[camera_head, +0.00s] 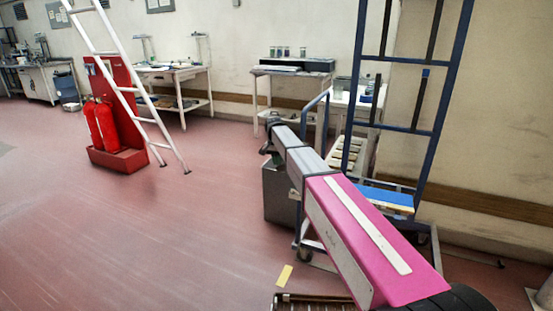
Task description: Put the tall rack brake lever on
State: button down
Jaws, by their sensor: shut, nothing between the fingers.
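The tall rack (445,95) stands at the right, a dark blue upright frame with rungs, on a low wheeled base. A blue board (385,197) lies low in it. A caster (305,256) shows at its lower left, and my arm covers part of the base. I cannot make out the brake lever; it is too small or hidden. My magenta and grey arm reaches from the lower right toward the back. My gripper (270,130) is the small dark end of it, shut and empty, left of the rack and apart from its uprights.
A grey bin (279,192) stands below my arm's end. A white ladder (135,85) and red fire extinguishers (104,124) stand at the left. Benches (175,69) line the back wall. A yellow strip (284,276) lies on the floor. The left floor is clear.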

jog(key=shift+f, duration=0.35)
jog(key=shift+s+d+f, duration=0.1)
jog(key=shift+f, duration=0.05)
dwell(0.3)
jog(key=shift+r, duration=0.25)
jog(key=w+a+r, duration=0.3)
jog(key=a+r, duration=0.4)
jog(key=r, duration=0.4)
jog(key=shift+a+r, duration=0.15)
jog(key=shift+a, duration=0.25)
jog(key=shift+s, duration=0.1)
